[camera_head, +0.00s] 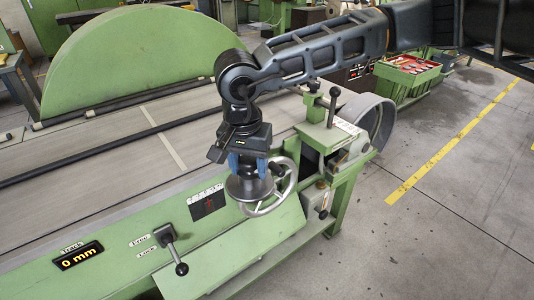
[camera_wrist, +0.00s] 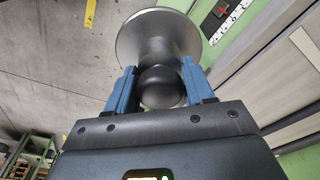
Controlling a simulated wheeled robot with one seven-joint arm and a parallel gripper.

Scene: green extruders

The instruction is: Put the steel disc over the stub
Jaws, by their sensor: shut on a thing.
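My gripper (camera_head: 247,166) hangs with blue fingers pointing down above the front of the green machine. It is shut on the steel disc (camera_head: 246,190), which is below the fingers. In the wrist view my gripper (camera_wrist: 158,78) has a finger on each side of the dark round knob and neck of the disc; the flat steel rim (camera_wrist: 130,42) spreads out beyond them. In the head view the disc overlaps the grey handwheel (camera_head: 284,200); I cannot tell whether they touch. I cannot make out the stub; it may be hidden behind the disc or gripper.
A black-knobbed lever (camera_head: 333,104) stands up right of my gripper. A large green half-round guard (camera_head: 130,60) is behind. The floor at right is clear.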

